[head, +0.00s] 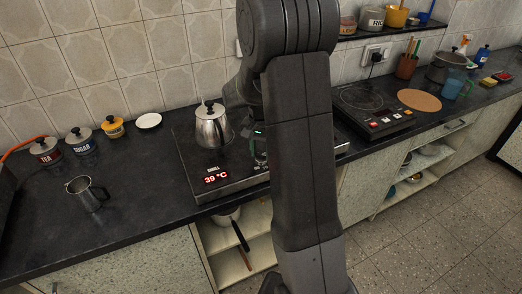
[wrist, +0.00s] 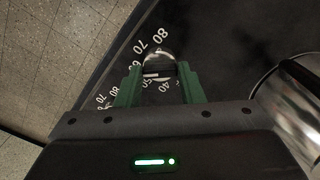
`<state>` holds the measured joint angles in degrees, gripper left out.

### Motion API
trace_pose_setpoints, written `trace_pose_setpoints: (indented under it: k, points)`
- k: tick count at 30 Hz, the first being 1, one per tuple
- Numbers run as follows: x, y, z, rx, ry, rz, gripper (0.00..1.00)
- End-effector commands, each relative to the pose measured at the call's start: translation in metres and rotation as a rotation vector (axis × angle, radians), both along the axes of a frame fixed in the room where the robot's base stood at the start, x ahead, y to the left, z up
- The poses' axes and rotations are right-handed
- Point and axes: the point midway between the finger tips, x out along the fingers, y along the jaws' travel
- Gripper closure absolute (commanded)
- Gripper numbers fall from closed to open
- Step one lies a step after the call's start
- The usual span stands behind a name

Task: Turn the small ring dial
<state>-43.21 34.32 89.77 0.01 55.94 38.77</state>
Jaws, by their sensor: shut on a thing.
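A small round dial (wrist: 160,64) with a pale mark sits on a dark panel in the wrist view, with white numbers such as 40, 70 and 80 around it. My gripper (wrist: 160,72) has its green fingers on either side of the dial and is shut on it. In the head view my gripper (head: 259,148) shows only partly over the hot plate (head: 190,165); my arm hides the dial and the right part of the plate. I cannot read which ring the dial belongs to. A red display (head: 216,178) on the plate's front reads 39 °C.
A steel kettle (head: 212,128) stands on the hot plate, close left of my gripper. A steel jug (head: 86,193) and several lidded jars stand on the left counter. A second cooker (head: 372,110) is to the right. The counter left of the plate is mostly clear.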

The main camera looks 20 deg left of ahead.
Motion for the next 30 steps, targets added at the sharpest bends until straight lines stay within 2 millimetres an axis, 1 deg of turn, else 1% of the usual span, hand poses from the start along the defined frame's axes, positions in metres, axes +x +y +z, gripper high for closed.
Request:
trace_pose_setpoints:
  k: [5, 6, 8, 9, 17, 20, 23, 25, 30]
  points:
    - [0.001, 0.001, 0.001, 0.002, -0.004, 0.001, 0.88]
    - [0.001, 0.001, 0.001, 0.002, -0.004, 0.001, 0.64]
    - [0.001, 0.001, 0.001, 0.002, -0.004, 0.001, 0.52]
    - [0.001, 0.001, 0.001, 0.002, -0.004, 0.001, 0.44]
    - [0.000, 0.000, 0.001, 0.001, -0.002, 0.001, 0.44]
    - [0.000, 0.000, 0.005, 0.001, -0.002, 0.001, 0.44]
    - [0.001, 0.001, 0.017, 0.003, -0.005, 0.001, 0.44]
    - [0.001, 0.001, 0.030, 0.004, -0.006, 0.001, 0.44]
    - [0.001, 0.001, 0.069, 0.005, -0.006, 0.001, 0.44]
